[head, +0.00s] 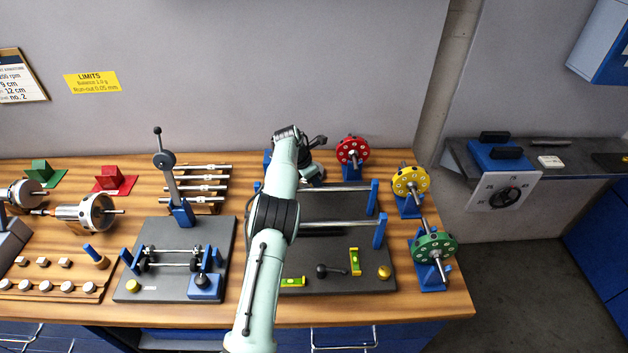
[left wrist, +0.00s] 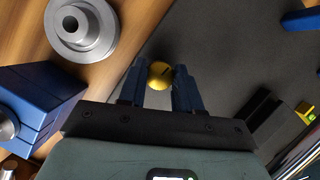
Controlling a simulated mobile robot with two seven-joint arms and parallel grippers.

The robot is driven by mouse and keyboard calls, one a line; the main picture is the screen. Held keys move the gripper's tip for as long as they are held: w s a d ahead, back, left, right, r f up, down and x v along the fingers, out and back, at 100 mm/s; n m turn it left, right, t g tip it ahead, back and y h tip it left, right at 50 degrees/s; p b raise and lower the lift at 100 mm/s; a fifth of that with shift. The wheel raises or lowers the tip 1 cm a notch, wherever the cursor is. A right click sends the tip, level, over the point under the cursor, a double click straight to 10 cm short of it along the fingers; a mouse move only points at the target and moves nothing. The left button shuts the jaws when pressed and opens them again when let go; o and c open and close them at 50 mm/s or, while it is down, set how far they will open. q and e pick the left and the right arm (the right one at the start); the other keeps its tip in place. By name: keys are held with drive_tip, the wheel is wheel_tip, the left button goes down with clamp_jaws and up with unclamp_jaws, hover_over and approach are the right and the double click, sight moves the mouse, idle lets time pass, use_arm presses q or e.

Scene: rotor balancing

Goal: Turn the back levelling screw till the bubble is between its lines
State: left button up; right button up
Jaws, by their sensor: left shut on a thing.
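My left gripper (left wrist: 155,78) is shut on a yellow, brass-like knob, the back levelling screw (left wrist: 160,72), with one dark blue finger on each side. In the head view my own left arm crosses the dark stand plate (head: 345,208) and hides the screw and fingertips. Two yellow-green spirit levels lie on the plate: one at the front left (head: 293,281), one upright in the picture at the front right (head: 354,262). Their bubbles are too small to read. Another brass screw (head: 384,272) sits at the plate's front right corner. My right gripper is not in view.
Steel rails (head: 335,224) with blue posts stand on the plate. Red (head: 352,150), yellow (head: 410,181) and green (head: 434,246) rotors stand on blue holders to the right. A smaller dark plate (head: 165,240) lies left of my arm. A grey flanged part (left wrist: 82,30) is near my gripper.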

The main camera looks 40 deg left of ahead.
use_arm(q)
drive_tip(key=n+y, duration=0.1)
drive_tip(key=n, duration=0.1)
drive_tip(key=n+y, duration=0.1)
drive_tip(key=n, duration=0.2)
drive_tip(key=shift+d+r, duration=0.1)
drive_tip(key=shift+d, duration=0.05)
drive_tip(key=n+y, duration=0.1)
drive_tip(key=n, duration=0.1)
drive_tip(key=n+y, duration=0.1)
drive_tip(key=n, duration=0.2)
drive_tip(key=shift+w+d, duration=0.1)
drive_tip(key=n, duration=0.3)
drive_tip(key=n+g+y, duration=0.1)
drive_tip(key=n, duration=0.1)
drive_tip(key=shift+w+n+g+y, duration=0.1)
drive_tip(key=shift+n+g+y, duration=0.2)
drive_tip(key=shift+n, duration=0.1)
drive_tip(key=shift+n+g+y, duration=0.3)
drive_tip(key=shift+n+g, duration=0.5)
drive_tip(key=shift+n, duration=1.5)
drive_tip(key=o, duration=1)
drive_tip(key=shift+o, duration=0.2)
drive_tip(key=shift+d, duration=0.1)
